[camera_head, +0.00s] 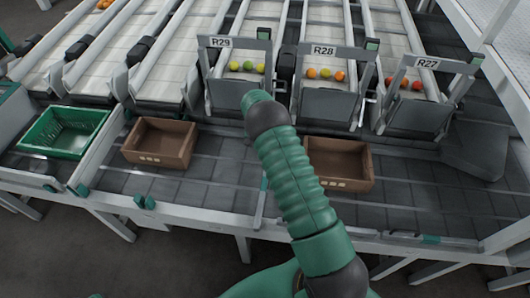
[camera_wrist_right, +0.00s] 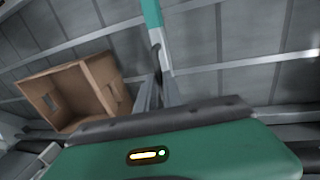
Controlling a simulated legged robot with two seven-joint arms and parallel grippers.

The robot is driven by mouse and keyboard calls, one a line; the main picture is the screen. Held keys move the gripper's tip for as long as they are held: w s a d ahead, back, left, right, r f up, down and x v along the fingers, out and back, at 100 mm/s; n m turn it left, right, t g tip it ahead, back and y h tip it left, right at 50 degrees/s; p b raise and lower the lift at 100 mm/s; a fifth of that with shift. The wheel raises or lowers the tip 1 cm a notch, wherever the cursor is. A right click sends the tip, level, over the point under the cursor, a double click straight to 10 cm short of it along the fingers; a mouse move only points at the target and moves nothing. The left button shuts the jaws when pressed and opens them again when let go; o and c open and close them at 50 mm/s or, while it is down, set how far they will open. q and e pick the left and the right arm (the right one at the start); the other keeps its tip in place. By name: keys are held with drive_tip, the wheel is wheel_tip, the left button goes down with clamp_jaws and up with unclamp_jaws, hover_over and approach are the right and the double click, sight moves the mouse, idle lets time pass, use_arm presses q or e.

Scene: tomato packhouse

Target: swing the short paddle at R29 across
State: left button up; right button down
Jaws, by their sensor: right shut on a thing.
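The R29 sign (camera_head: 221,42) hangs over a lane end with yellow-green tomatoes (camera_head: 248,67) behind a dark flap. My right arm reaches up toward the front of R29 in the head view and hides its own gripper there. In the right wrist view my right gripper (camera_wrist_right: 160,97) has its fingers closed together on the near end of a narrow pale bar with a teal part, seemingly the short paddle (camera_wrist_right: 153,16). The exact contact is partly hidden by the fingers. My left gripper is not in view.
A brown crate (camera_head: 161,159) stands left of my arm on the dark belt, another brown crate (camera_head: 369,181) right of it, and a green crate (camera_head: 42,153) at far left. Signs R28 (camera_head: 323,50) and R27 (camera_head: 428,64) mark neighbouring lanes. A brown crate (camera_wrist_right: 101,94) shows in the wrist view.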

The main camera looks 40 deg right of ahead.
drive_tip(key=shift+s+d, duration=0.1)
drive_tip(key=shift+s, duration=0.05)
drive_tip(key=c, duration=1.5)
unclamp_jaws()
drive_tip(key=w+r, duration=0.1)
drive_tip(key=r, duration=0.4)
drive_tip(key=a+r, duration=0.1)
drive_tip(key=r, duration=0.5)
drive_tip(key=w+r+p, duration=0.1)
drive_tip(key=r, duration=0.4)
drive_tip(key=shift+w+a+r, duration=0.15)
drive_tip(key=shift+w+a, duration=0.2)
drive_tip(key=shift+a, duration=0.05)
